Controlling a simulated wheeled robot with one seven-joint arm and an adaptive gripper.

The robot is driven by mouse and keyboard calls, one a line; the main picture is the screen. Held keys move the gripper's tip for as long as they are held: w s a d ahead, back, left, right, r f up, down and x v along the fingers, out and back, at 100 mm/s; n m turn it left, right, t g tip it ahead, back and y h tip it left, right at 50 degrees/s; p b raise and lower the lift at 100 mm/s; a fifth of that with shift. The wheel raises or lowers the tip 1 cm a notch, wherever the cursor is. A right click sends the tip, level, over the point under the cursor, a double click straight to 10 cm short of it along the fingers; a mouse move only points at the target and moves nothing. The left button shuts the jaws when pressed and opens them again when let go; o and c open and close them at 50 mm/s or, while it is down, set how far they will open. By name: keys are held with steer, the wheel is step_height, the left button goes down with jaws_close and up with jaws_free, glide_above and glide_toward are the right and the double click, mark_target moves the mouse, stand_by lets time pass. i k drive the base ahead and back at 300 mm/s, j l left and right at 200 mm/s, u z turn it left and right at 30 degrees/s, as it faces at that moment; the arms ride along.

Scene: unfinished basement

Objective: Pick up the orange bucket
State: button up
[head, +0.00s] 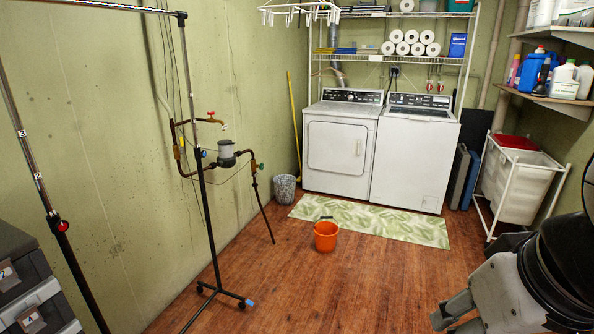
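The orange bucket (326,238) stands upright on the wooden floor near the middle of the head view. Its dark handle shows at the rim, and it stands at the front edge of the green leaf-patterned mat. My gripper (446,324) is at the bottom right, well apart from the bucket and nearer to the camera. Its fingers are partly cut off by the bottom edge, so I cannot tell whether they are open or shut.
A wheeled metal rack (208,220) stands left of the bucket. The mat (400,226) lies before the dryer (337,148) and washer (412,160). A waste bin (285,190) is by the wall, a laundry hamper (515,185) at right. Floor in front of the bucket is clear.

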mark_target(325, 233)
steer(key=i, duration=2.1)
steer(key=i+j+z, duration=0.1)
steer(key=i, duration=0.95)
steer(key=i+j, duration=0.1)
steer(key=i, duration=0.9)
